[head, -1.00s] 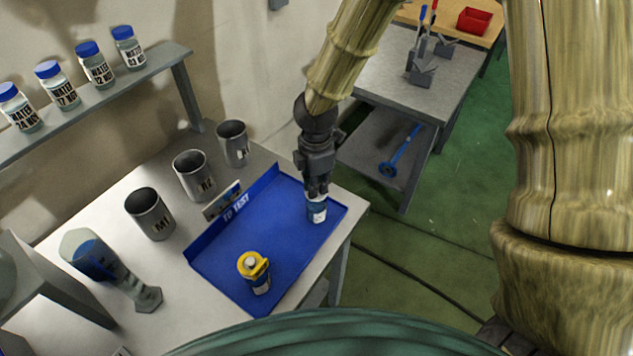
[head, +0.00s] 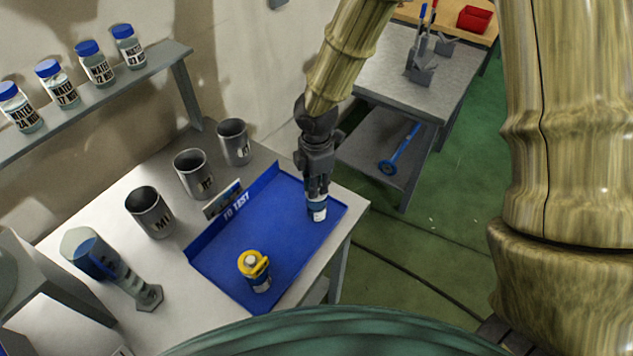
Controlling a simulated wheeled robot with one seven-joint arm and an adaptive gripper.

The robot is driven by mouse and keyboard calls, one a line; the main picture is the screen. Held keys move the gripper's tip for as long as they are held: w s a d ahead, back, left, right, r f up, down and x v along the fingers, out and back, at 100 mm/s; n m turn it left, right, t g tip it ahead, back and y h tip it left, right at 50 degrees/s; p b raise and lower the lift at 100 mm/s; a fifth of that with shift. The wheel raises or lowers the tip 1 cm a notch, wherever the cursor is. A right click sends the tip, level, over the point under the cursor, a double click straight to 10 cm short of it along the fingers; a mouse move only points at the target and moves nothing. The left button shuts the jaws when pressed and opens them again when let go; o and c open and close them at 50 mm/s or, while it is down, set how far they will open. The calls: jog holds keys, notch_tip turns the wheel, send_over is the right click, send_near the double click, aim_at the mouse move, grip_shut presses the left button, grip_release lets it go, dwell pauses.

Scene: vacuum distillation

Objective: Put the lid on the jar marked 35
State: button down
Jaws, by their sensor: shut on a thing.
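My gripper (head: 317,193) points down right over the jar and is shut on the blue lid (head: 316,199) at the jar's top. The fingers hide most of the lid, so I cannot tell whether it is seated on the jar.
A yellow-topped container (head: 256,270) stands in the tray's front part. Several blue-lidded jars (head: 98,65) stand on the wall shelf (head: 150,72). The tray's middle is clear.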

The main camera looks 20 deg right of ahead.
jog(key=c, duration=1.4)
grip_release()
jog(key=shift+o, duration=0.4)
jog(key=o, duration=0.4)
jog(key=shift+o, duration=0.2)
jog(key=shift+r, duration=0.1)
jog(key=shift+r+p, duration=3.35)
jog(key=shift+r, duration=0.1)
